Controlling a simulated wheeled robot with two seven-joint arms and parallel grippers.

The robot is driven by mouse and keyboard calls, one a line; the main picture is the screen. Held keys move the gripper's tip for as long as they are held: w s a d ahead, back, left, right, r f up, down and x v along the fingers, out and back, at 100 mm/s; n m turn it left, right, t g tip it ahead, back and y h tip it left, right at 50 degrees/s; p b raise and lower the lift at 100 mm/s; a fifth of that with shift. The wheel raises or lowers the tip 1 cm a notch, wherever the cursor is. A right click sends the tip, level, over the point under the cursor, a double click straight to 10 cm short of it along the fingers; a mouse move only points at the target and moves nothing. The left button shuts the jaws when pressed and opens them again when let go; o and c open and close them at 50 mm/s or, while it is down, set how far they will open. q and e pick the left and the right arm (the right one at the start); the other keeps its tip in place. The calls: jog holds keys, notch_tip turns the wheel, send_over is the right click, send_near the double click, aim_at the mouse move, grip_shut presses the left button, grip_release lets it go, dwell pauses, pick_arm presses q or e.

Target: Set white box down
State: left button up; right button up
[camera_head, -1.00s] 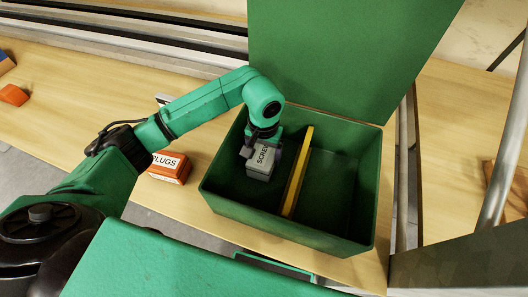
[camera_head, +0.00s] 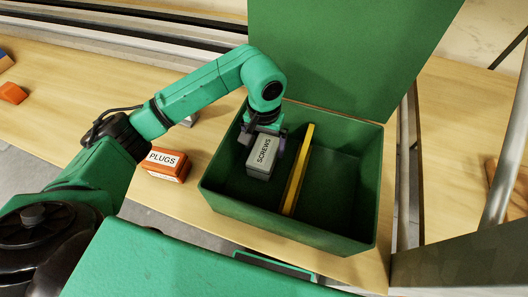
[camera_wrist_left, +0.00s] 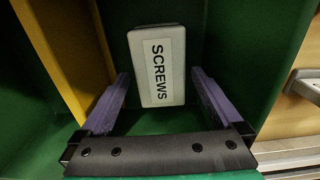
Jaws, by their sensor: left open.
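The white box (camera_head: 262,157), labelled SCREWS and looking light grey, is inside the left compartment of the green box (camera_head: 230,214), left of the yellow divider (camera_head: 297,170). It also shows in the left wrist view (camera_wrist_left: 157,66). My left gripper (camera_head: 262,140) is above it in that compartment. In the left wrist view its purple fingers (camera_wrist_left: 160,100) are spread wide, with visible gaps on both sides of the white box. Whether the white box rests flat on the compartment floor is hard to tell. My right gripper is not in view.
The green box's lid (camera_head: 345,55) stands open at the back. An orange PLUGS box (camera_head: 166,164) sits on the wooden table (camera_head: 60,110) to the left. The right compartment is empty. A metal pole (camera_head: 508,130) stands at the right.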

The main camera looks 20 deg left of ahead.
aim_at(264, 151)
pick_arm(q)
notch_tip(264, 151, up, 8)
jog(key=b, duration=0.1)
dwell(0.4)
